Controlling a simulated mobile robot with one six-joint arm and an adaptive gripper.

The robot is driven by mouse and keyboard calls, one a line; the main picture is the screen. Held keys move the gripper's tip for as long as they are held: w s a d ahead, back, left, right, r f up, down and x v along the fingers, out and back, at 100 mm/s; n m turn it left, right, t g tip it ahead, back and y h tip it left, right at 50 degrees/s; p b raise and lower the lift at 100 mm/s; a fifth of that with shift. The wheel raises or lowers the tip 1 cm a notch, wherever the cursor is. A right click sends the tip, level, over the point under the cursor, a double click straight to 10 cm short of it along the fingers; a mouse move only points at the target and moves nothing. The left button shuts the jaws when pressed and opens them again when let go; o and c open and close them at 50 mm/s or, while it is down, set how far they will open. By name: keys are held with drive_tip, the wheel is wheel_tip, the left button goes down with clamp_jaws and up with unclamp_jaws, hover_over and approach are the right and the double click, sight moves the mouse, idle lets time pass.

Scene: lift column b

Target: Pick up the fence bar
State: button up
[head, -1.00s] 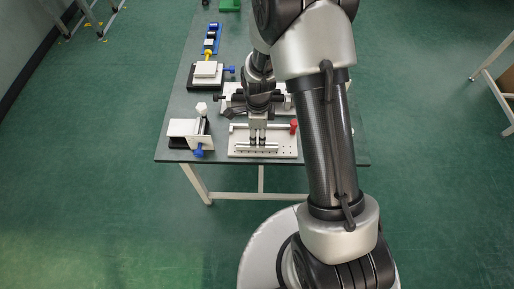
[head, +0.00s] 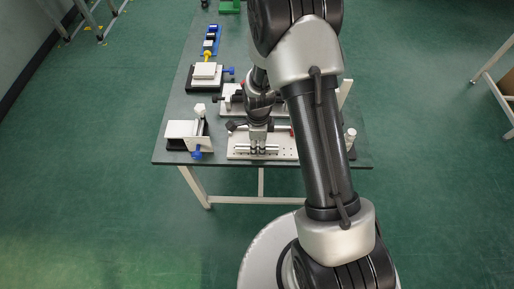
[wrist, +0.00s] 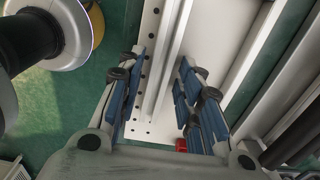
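The fence bar is a slim pale metal bar (head: 242,148) lying on a light perforated plate (head: 286,154) near the table's front edge. In the wrist view the bar (wrist: 170,65) runs lengthwise between my fingers, over the plate with its row of holes (wrist: 138,128). My gripper (head: 258,149) is down at the bar in the head view. In the wrist view my gripper (wrist: 160,75) is open, with one blue-padded finger on each side of the bar and gaps showing. The bar's middle is partly hidden by my fingers in the head view.
A white block fixture with a blue knob (head: 183,130) stands left of the plate. Another fixture (head: 205,72) with a blue knob is behind it. A white upright post (head: 350,138) stands at right. A red part (wrist: 181,145) shows close to my right finger.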

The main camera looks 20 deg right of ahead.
clamp_jaws()
drive_tip(key=shift+r, duration=0.1)
idle(0.3)
